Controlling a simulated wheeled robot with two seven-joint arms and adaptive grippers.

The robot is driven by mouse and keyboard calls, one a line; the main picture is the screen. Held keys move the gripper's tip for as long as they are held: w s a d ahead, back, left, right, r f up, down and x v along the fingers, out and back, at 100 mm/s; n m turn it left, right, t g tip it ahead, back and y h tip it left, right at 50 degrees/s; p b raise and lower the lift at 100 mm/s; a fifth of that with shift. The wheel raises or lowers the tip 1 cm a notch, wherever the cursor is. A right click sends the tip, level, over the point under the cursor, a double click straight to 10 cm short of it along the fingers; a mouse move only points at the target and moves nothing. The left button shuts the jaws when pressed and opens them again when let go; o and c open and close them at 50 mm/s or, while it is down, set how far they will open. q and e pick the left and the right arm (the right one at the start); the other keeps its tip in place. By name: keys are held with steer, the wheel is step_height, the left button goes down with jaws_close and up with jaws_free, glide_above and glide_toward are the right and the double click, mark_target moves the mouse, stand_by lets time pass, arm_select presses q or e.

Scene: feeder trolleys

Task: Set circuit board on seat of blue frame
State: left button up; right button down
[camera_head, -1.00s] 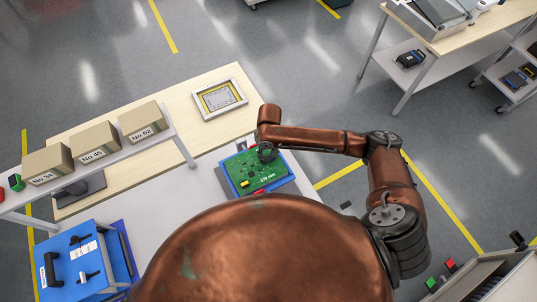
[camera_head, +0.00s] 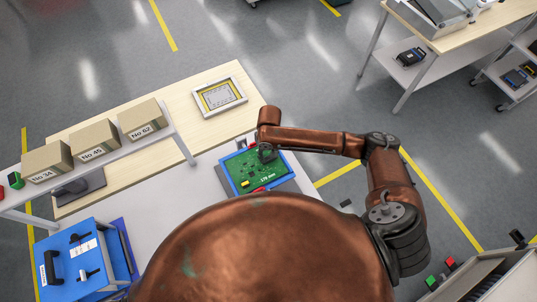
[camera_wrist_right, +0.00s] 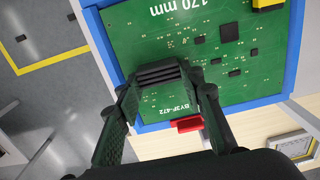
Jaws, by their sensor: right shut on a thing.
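The green circuit board (camera_head: 246,172), printed with "170 mm", lies within the outline of the blue frame (camera_head: 229,177) on the white bench top. In the right wrist view the board (camera_wrist_right: 180,50) fills the upper middle, with the blue frame (camera_wrist_right: 298,50) along its edges. My right gripper (camera_head: 266,155) is over the board's right part. In the wrist view its fingers (camera_wrist_right: 160,85) close on a dark ridged piece at the board. I cannot tell whether the board rests fully on the seat or is slightly above it. My left gripper is out of view.
A red piece (camera_wrist_right: 187,125) is by the frame's edge. A grey tray with a yellow-edged panel (camera_head: 220,96) lies on the wooden top. Boxes (camera_head: 95,143) stand on a shelf at left, above a blue case (camera_head: 72,268). My copper body hides the bench front.

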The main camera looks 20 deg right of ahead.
steer(key=shift+f, duration=0.55)
stand_by(0.4)
steer(key=c, duration=1.2)
jaws_free()
step_height(320, 180, up, 12)
